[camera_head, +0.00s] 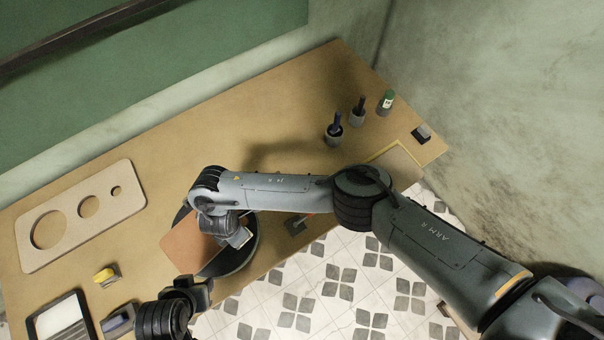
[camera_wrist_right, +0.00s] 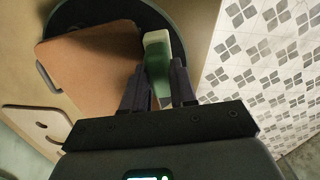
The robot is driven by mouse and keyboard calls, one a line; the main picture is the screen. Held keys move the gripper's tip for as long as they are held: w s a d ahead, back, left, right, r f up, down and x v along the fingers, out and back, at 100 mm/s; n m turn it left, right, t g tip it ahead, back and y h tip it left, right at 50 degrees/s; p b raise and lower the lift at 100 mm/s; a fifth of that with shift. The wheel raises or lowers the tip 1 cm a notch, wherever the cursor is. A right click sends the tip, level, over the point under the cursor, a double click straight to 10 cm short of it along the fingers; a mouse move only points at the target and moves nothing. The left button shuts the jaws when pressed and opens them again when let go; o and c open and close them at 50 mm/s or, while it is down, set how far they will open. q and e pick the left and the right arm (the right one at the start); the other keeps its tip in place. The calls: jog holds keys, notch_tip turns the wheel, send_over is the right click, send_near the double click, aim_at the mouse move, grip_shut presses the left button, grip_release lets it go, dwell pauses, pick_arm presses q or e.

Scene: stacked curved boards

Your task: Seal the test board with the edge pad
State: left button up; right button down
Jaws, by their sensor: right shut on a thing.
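The test board, a reddish-brown curved sheet (camera_head: 190,243), lies over a round black stand (camera_head: 248,255); it also shows in the right wrist view (camera_wrist_right: 88,68). My right gripper (camera_wrist_right: 158,85) is shut on the edge pad, a block with a pale top and green side (camera_wrist_right: 156,50). The pad is close to the board's edge; I cannot tell if it touches. In the head view my right gripper (camera_head: 242,238) is above the stand, and the pad is mostly hidden. My left gripper (camera_head: 200,288) is below the board; its fingers are not clear.
A beige panel with round holes (camera_head: 65,240) lies at the left. A yellow block (camera_head: 104,274) and a dark-framed tray (camera_head: 60,318) are at the lower left. Dark holders (camera_head: 334,136) and a green bottle (camera_head: 386,101) stand at the back right. The wooden table's (camera_head: 240,120) middle is clear.

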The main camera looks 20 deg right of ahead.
jog(key=shift+s+a, duration=0.2)
jog(key=shift+a, duration=0.25)
jog(key=shift+s+a, duration=0.2)
jog(key=shift+a, duration=0.25)
jog(key=shift+a, duration=0.1)
jog(key=shift+s+a, duration=0.45)
jog(key=shift+a, duration=0.4)
jog(key=shift+s+a+b, duration=0.2)
jog(key=shift+a+b, duration=0.05)
jog(key=shift+a, duration=0.2)
jog(key=shift+s+a+b, duration=0.2)
jog(key=shift+a, duration=0.25)
jog(key=shift+a, duration=0.1)
